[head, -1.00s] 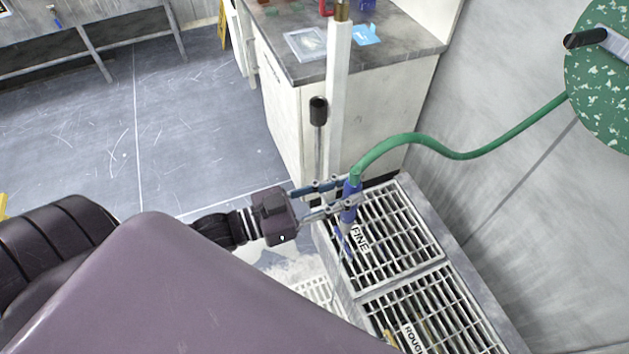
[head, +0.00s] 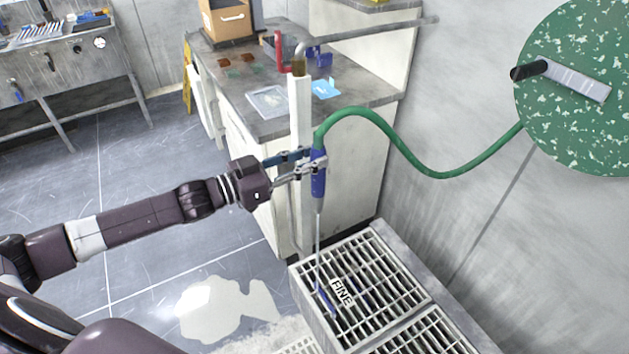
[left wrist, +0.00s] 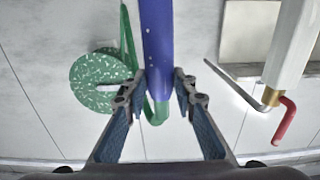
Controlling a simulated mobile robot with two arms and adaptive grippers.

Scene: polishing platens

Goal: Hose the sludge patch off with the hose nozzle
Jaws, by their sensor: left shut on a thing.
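The hose nozzle (head: 318,178) is blue and hangs nearly upright below a green hose (head: 394,148). My left gripper (head: 318,163) is shut around it, in front of a white post. In the left wrist view the blue nozzle (left wrist: 157,45) lies between the fingers (left wrist: 158,88). A thin grey line runs down from it towards the FINE grate; I cannot tell whether it is a lance or water. A pale patch (head: 228,308) lies on the floor left of the grates, with a whitish mottled area beside it; I cannot tell which is sludge. My right gripper is not in view.
The metal FINE grate (head: 367,262) is below the nozzle, with another grate in front. A white cabinet with a grey worktop (head: 290,122) stands behind. A speckled green reel (head: 578,118) is on the right wall. Floor at left is clear.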

